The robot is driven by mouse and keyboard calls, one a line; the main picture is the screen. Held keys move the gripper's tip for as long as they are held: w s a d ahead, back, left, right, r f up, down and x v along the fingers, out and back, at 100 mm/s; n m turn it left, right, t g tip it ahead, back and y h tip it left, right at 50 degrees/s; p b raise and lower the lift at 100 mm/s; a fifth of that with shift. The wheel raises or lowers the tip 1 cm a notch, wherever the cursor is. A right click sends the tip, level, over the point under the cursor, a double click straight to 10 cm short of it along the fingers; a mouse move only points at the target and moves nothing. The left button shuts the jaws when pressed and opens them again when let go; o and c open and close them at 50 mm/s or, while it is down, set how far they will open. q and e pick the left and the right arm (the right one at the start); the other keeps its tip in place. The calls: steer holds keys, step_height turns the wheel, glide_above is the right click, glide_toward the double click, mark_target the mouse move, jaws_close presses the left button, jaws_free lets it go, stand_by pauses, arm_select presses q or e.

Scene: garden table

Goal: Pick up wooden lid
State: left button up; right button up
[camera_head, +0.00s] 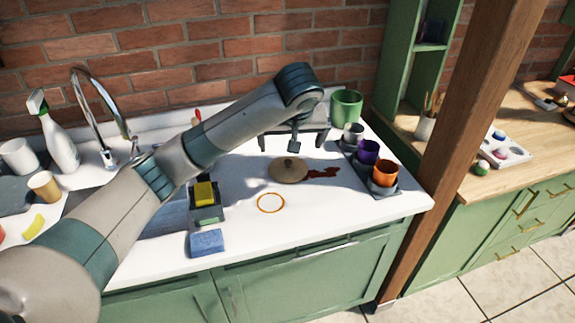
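The wooden lid (287,173) is a round, tan disc lying flat on the white countertop, with a small knob on top. My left arm reaches across from the left and bends down above the lid. My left gripper (294,149) points down just above and slightly behind the lid's knob. Its fingers look like one narrow dark piece, too small to show whether they are apart or touch the knob. My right gripper is out of view.
A blue sponge (207,242) and a sponge holder (206,214) stand front left. An orange cup (385,173), a purple cup (368,152) and a green pot (346,107) stand right.

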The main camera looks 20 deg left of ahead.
arm_select(q)
steer(key=p, duration=0.3)
glide_above(288, 165)
steer(key=s+d, duration=0.1)
steer(key=s, duration=0.2)
step_height(288, 165, down, 10)
steer(key=shift+w+r, duration=0.15)
steer(key=shift+w+f, duration=0.2)
steer(key=shift+f, duration=0.25)
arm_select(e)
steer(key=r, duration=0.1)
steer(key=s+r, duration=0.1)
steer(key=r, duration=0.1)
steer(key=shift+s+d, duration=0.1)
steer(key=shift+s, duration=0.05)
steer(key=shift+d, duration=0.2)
